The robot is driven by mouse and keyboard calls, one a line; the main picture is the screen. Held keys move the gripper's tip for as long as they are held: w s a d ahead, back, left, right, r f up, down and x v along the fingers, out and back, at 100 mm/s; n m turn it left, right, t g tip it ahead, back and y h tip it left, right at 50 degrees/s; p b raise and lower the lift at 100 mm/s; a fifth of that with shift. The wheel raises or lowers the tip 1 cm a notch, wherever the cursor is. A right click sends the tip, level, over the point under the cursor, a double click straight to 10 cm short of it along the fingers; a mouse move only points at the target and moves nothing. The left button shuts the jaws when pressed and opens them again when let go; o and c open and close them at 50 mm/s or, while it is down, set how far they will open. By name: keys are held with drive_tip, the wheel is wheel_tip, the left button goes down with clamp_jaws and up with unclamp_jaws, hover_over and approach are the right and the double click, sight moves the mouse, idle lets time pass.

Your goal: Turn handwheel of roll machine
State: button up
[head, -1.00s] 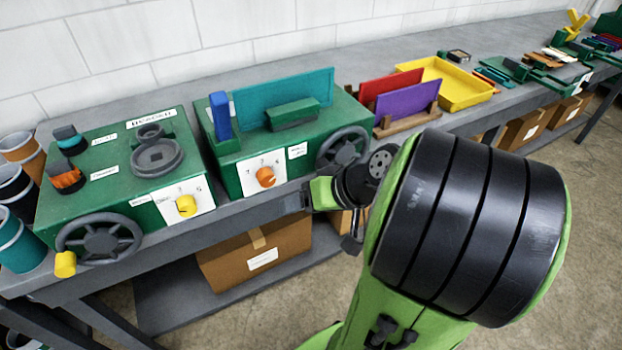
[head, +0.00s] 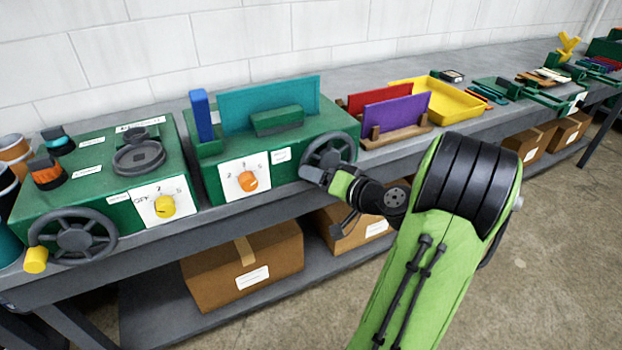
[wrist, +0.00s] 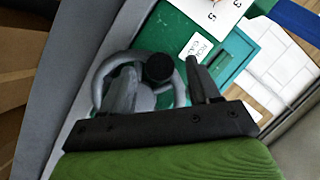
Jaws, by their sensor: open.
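Two green bench machines each have a dark grey handwheel. The right machine (head: 219,174) carries an upright teal sheet (head: 268,96), and its handwheel (head: 330,148) is on the right of its front. My gripper (head: 314,178) is at the lower edge of that wheel, partly covering it. In the wrist view, my gripper (wrist: 160,78) is open, with its fingers on either side of a black knob (wrist: 158,67) on the grey handwheel (wrist: 98,84). I cannot tell whether the fingers touch it. The left machine (head: 100,197) has a handwheel (head: 80,237) with a yellow knob (head: 36,260).
An orange dial (head: 247,181) and a yellow dial (head: 165,206) sit on the machine fronts. A wooden rack with a purple panel (head: 396,112) and a yellow tray (head: 462,100) stand to the right. Cardboard boxes (head: 215,283) are on the lower shelf.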

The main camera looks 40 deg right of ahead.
drive_tip(key=shift+x, duration=1.5)
clamp_jaws()
